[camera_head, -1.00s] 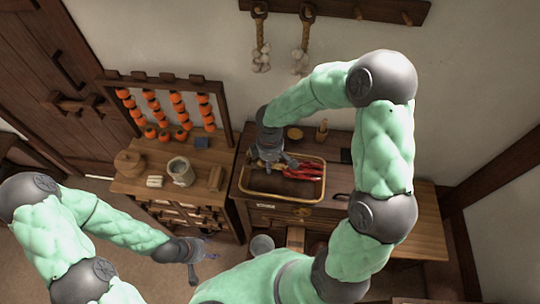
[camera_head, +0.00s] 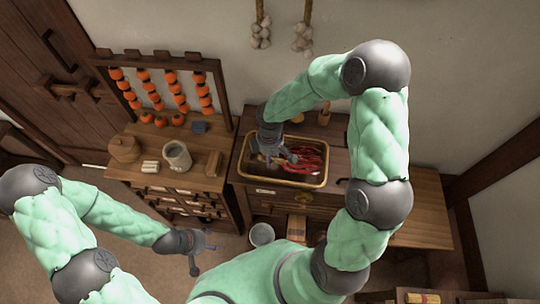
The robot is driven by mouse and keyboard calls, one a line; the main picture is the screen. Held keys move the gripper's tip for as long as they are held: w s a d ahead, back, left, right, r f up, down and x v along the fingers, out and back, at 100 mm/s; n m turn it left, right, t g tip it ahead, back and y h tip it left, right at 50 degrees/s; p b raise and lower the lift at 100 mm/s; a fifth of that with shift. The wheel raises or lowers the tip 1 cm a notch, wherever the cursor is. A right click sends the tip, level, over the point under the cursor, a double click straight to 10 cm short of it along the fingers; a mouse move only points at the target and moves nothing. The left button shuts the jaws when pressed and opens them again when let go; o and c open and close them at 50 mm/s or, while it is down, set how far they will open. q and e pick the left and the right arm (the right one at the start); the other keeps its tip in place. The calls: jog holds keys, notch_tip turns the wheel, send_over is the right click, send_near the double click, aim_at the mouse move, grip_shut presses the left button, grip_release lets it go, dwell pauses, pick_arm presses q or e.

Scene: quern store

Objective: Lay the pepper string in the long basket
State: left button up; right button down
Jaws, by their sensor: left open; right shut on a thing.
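The pepper string (camera_head: 308,159) is a bunch of long red peppers over the right part of the long basket (camera_head: 278,182). The basket is a tan-rimmed tray with a dark inside, on the wooden cabinet against the wall. My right gripper (camera_head: 275,158) is over the left part of the basket, pointing down, shut on the left end of the pepper string. Its fingers partly hide that end, and I cannot tell whether all the peppers touch the basket floor. My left gripper (camera_head: 199,253) is open and empty, low in front of the left cabinet, away from the basket.
A grey bucket (camera_head: 261,235) stands below. Garlic strings (camera_head: 302,38) hang on the wall. The right tabletop (camera_head: 425,210) looks clear.

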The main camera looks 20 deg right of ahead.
jog(key=shift+f+b, duration=1.95)
jog(key=shift+f, duration=0.55)
jog(key=shift+c, duration=1.2)
grip_release()
jog(key=shift+r+p, duration=3.9)
jog(key=shift+r, duration=1.15)
